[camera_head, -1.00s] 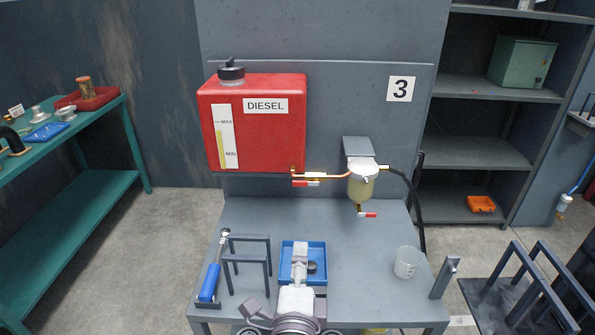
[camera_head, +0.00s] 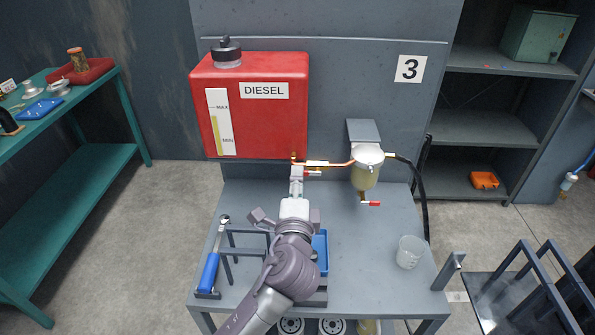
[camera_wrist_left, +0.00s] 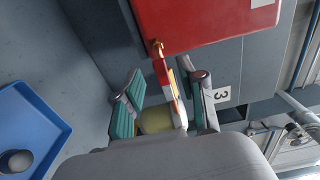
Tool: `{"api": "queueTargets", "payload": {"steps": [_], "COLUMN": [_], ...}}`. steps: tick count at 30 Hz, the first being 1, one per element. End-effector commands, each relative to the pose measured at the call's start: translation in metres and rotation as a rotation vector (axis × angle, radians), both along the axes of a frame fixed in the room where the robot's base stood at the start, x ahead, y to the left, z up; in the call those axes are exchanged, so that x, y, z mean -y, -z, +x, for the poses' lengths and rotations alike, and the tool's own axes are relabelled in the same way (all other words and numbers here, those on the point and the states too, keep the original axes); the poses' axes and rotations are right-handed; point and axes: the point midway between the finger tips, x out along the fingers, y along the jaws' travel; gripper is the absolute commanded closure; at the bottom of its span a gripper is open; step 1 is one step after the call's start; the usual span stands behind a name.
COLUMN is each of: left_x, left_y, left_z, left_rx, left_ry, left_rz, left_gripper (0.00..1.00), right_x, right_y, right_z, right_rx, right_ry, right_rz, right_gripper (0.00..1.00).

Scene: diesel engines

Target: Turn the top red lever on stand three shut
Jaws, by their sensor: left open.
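The top red lever (camera_head: 313,172) is on the copper fuel line (camera_head: 340,163) just under the red diesel tank (camera_head: 262,120) on stand three. My left gripper (camera_head: 297,175) reaches up from the front and its fingertips are at the lever, covering part of it. In the left wrist view the gripper (camera_wrist_left: 162,80) is open, with one teal-padded finger on each side of the lever (camera_wrist_left: 172,92). I cannot tell whether a finger touches it. A second red lever (camera_head: 374,203) is lower, under the fuel filter (camera_head: 366,174). My right gripper is not in view.
A blue tray (camera_head: 321,250), partly hidden by my arm, a blue-handled wrench (camera_head: 211,268) and a clear beaker (camera_head: 409,252) are on the grey bench. A black hose (camera_head: 422,195) hangs at the bench's right. The bench middle right is clear.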

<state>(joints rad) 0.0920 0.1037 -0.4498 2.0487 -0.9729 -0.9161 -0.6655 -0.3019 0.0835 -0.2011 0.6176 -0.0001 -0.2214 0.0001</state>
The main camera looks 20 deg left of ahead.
Motion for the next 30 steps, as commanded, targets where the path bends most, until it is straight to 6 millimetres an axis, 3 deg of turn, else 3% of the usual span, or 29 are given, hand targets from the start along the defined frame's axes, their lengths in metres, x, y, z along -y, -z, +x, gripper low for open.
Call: {"api": "queueTargets", "payload": {"steps": [6,16,23,30], "left_x": [-0.005,-0.006,-0.006,-0.006], "left_y": [0.000,0.001,0.001,0.001], "left_z": [0.021,0.023,0.023,0.023], "left_rx": [0.000,0.000,-0.001,-0.002], "left_ry": [0.001,0.001,0.001,0.001], "left_rz": [0.000,-0.001,-0.001,0.002], "left_gripper": [0.59,0.59,0.98,1.00], "right_x": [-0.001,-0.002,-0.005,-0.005], "right_y": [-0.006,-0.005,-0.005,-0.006], "right_z": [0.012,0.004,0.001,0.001], "right_rx": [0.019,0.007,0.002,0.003], "right_ry": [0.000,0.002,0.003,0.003], "right_rz": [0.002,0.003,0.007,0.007], "right_gripper": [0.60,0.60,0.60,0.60]}}
